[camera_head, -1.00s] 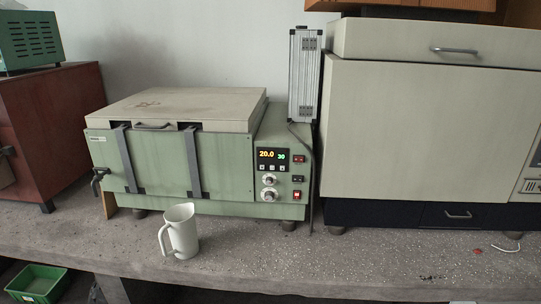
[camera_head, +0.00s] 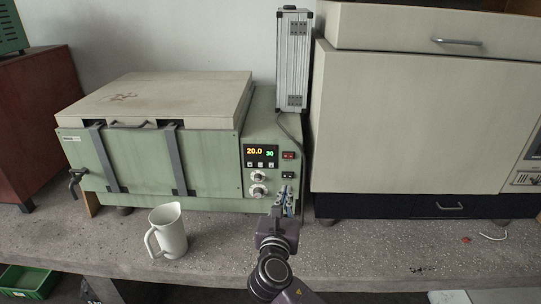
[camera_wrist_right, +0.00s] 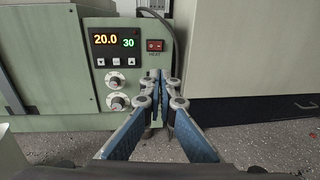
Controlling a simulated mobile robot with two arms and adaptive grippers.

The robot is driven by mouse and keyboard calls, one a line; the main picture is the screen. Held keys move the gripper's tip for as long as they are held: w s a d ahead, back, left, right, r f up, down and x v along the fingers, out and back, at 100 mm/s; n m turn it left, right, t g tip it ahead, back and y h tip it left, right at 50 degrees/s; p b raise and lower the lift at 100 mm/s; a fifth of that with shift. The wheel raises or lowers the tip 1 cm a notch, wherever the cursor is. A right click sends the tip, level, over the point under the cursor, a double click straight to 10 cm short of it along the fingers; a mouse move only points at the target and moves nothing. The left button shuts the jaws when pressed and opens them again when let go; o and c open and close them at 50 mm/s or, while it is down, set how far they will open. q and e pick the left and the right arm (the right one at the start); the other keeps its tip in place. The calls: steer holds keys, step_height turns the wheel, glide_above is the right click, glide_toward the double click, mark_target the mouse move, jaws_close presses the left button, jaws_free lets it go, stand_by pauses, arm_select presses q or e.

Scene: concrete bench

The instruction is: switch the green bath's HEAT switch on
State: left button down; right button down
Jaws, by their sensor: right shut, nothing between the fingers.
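The green bath (camera_head: 215,160) stands on the bench with its pale lid closed. Its panel has a display (camera_head: 260,156) reading 20.0 and 30. The HEAT switch (camera_head: 288,155) is a small red rocker at the panel's upper right; in the wrist view it (camera_wrist_right: 155,45) sits above its label. I cannot tell its rocker position. My right gripper (camera_head: 284,196) is shut and empty in front of the panel's lower right, below the HEAT switch. It also shows in the wrist view (camera_wrist_right: 159,76), its fingers covering the panel below that switch. My left gripper is out of view.
Two knobs (camera_head: 258,183) and a black switch (camera_head: 288,174) sit near my fingers. A white jug (camera_head: 170,232) stands in front of the bath. A metal case (camera_head: 293,60) stands behind the panel, its cable hanging down. A large cream oven (camera_head: 410,125) is on the right.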

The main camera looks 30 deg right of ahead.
mark_target(292, 157)
steer(key=shift+a+r, duration=0.1)
steer(key=shift+r, duration=0.65)
steer(key=p+x, duration=0.2)
steer(key=x, duration=1.2)
steer(key=shift+p, duration=0.3)
steer(key=shift+s+d+r+n+p, duration=0.1)
steer(key=shift+d+n+p, duration=0.2)
steer(key=shift+d+p, duration=0.2)
steer(key=shift+a+t+y, duration=0.3)
steer(key=shift+t, duration=0.1)
steer(key=shift+d, duration=0.15)
